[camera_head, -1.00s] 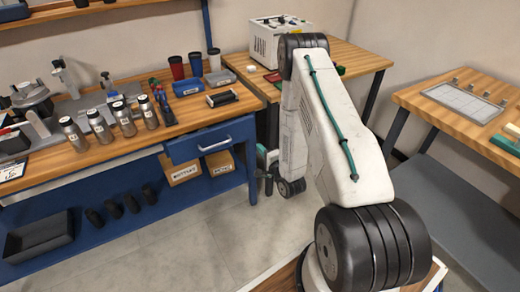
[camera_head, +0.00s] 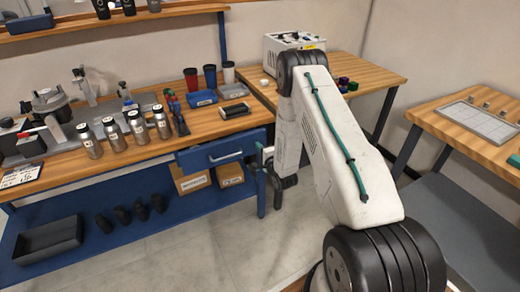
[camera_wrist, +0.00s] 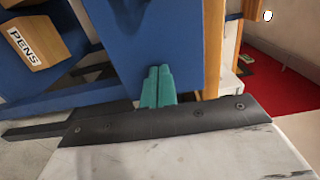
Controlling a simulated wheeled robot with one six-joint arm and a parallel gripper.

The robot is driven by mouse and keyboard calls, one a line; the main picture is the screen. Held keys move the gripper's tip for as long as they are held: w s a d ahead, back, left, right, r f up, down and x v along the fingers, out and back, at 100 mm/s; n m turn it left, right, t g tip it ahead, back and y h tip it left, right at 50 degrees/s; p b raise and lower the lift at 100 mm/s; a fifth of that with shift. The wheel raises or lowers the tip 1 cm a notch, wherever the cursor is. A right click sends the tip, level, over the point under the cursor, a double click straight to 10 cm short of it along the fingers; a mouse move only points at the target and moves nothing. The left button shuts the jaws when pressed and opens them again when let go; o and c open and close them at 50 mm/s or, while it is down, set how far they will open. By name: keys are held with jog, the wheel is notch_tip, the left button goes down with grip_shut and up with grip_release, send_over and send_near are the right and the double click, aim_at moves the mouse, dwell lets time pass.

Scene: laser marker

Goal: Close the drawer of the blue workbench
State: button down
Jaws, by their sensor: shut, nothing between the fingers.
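The blue workbench (camera_head: 98,183) has a wooden top and stands at the left and middle of the head view. Its blue drawer (camera_head: 193,160), with a pale bar handle (camera_head: 226,157), sits under the right end of the top. I cannot tell exactly how far the drawer stands out. My gripper (camera_head: 261,150) is near the drawer's right end, partly hidden by my arm. In the wrist view its teal fingers (camera_wrist: 158,87) are shut together and empty, close against a blue panel (camera_wrist: 138,40). Contact is not clear.
Labelled cardboard boxes (camera_head: 192,182) sit below the drawer; one also shows in the wrist view (camera_wrist: 38,38). Bottles, cups and tools crowd the workbench top. A wooden table (camera_head: 375,76) stands behind my arm, another (camera_head: 455,118) at the right. Grey floor is clear in front.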

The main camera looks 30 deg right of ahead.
aim_at(254, 140)
jog(key=w, duration=0.4)
jog(key=shift+w+d, duration=0.2)
jog(key=shift+w, duration=0.05)
jog(key=shift+w+r, duration=0.2)
jog(key=shift+w, duration=0.1)
